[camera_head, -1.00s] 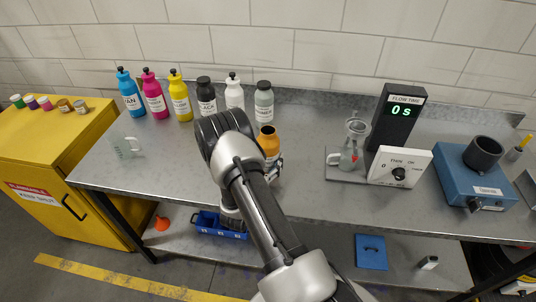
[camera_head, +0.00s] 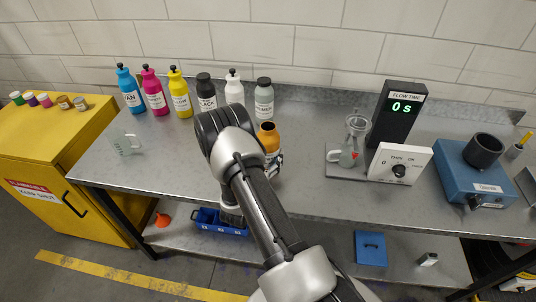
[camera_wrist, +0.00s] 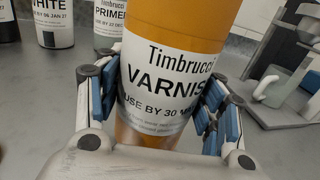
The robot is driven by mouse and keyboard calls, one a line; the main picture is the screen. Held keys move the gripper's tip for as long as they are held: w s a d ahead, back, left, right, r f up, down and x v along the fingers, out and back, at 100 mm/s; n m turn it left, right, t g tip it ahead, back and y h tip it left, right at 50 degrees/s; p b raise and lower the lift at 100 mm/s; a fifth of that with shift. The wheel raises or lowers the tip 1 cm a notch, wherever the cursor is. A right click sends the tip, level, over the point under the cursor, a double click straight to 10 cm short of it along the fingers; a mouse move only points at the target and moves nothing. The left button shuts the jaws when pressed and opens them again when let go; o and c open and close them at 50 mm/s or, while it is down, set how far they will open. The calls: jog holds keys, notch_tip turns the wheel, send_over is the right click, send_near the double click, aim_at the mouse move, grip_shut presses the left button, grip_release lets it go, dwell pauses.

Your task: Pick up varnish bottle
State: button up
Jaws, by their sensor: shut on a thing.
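The varnish bottle (camera_wrist: 175,60) is orange with a white label reading "Timbrucci VARNIS…" and "USE BY 30". It fills the middle of the wrist view. My gripper (camera_wrist: 160,105) is shut on it, with blue-padded fingers pressed on its left and right sides. In the head view the bottle (camera_head: 268,138) stands upright just right of my arm, near the middle of the metal bench. My arm hides part of it and most of the gripper (camera_head: 274,160). I cannot tell whether its base touches the bench.
Cyan (camera_head: 130,92), magenta (camera_head: 154,94), yellow (camera_head: 179,96), black (camera_head: 206,94), white (camera_head: 234,92) and grey (camera_head: 264,98) bottles stand behind. A beaker (camera_head: 125,144) is at left.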

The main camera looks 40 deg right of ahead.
notch_tip(320, 180, up, 20)
jog(key=p, duration=0.4)
send_over(268, 126)
jog(key=shift+f, duration=0.1)
jog(key=shift+d, duration=0.1)
